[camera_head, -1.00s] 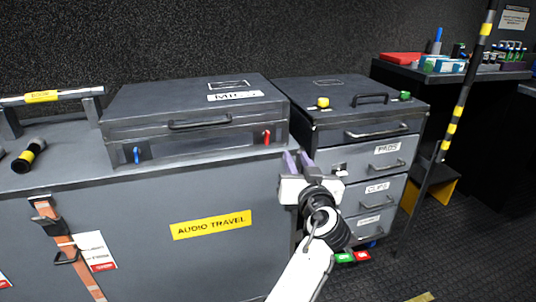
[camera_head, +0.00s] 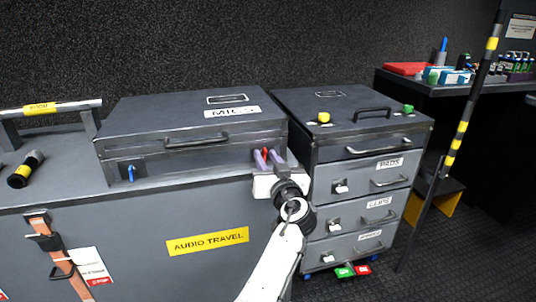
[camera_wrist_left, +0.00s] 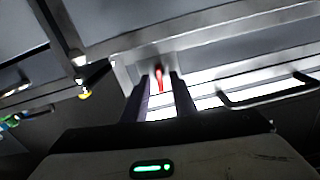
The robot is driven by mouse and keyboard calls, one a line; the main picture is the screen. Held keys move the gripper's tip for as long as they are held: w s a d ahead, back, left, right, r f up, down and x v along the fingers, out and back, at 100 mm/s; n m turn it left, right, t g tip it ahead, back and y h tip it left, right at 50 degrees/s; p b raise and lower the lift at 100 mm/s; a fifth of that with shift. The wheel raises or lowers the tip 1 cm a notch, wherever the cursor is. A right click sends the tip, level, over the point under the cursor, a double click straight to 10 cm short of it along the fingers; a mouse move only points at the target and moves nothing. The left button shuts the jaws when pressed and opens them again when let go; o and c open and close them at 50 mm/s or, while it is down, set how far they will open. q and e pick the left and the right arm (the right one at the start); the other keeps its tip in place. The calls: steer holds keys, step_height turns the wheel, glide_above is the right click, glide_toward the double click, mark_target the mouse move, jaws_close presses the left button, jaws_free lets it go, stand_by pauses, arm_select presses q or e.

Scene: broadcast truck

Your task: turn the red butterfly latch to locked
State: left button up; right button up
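The red butterfly latch (camera_head: 265,153) is on the front right of the dark grey MICS case (camera_head: 150,135). In the left wrist view the red latch (camera_wrist_left: 159,77) shows between the fingertips. My left gripper (camera_head: 267,159) is in front of the latch, its two purple fingers parted. In the left wrist view the gripper (camera_wrist_left: 160,95) has one finger on each side of the latch, with gaps, so it appears open and not clamped. The fingers partly hide the latch in the head view. My right gripper is not in view.
A blue latch (camera_head: 131,173) is on the case's front left. The case handle (camera_head: 197,139) lies between the latches. The case stands on the AUDIO TRAVEL trunk (camera_head: 130,235). A drawer cabinet (camera_head: 335,160) stands close to the right of my gripper.

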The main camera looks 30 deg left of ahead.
arm_select(q)
jaws_close()
